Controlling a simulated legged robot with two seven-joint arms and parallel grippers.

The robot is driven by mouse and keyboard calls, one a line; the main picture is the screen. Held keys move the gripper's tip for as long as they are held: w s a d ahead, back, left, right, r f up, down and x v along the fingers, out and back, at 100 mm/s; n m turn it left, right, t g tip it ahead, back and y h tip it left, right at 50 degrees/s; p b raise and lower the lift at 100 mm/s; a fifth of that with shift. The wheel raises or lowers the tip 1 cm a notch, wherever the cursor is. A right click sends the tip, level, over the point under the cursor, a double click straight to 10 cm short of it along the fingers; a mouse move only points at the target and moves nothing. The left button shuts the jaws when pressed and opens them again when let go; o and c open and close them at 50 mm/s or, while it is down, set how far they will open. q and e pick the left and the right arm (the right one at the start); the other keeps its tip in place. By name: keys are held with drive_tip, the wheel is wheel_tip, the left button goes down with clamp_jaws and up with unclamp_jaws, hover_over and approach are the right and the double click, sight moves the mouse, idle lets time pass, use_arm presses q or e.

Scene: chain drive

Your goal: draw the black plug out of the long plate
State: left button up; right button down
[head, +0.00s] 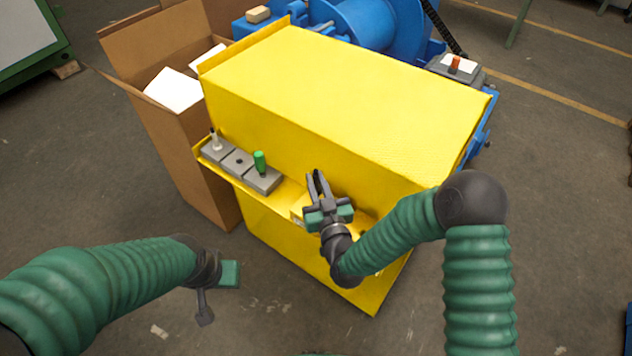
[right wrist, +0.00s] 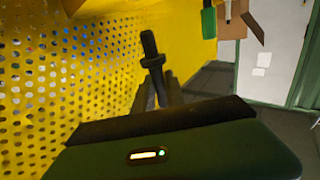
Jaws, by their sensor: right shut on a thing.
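The long plate (head: 230,166) is grey and lies on the yellow ledge at the left.
The large yellow housing (head: 350,90) rises behind the ledge. A small yellow block (head: 299,208) with a pale label sits on the ledge beside my right gripper. An open cardboard box (head: 165,120) stands at the left. The floor at the front left is mostly free.

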sight(316, 174)
drive_tip(key=shift+r+p, duration=1.05)
drive_tip(key=shift+r, duration=0.5)
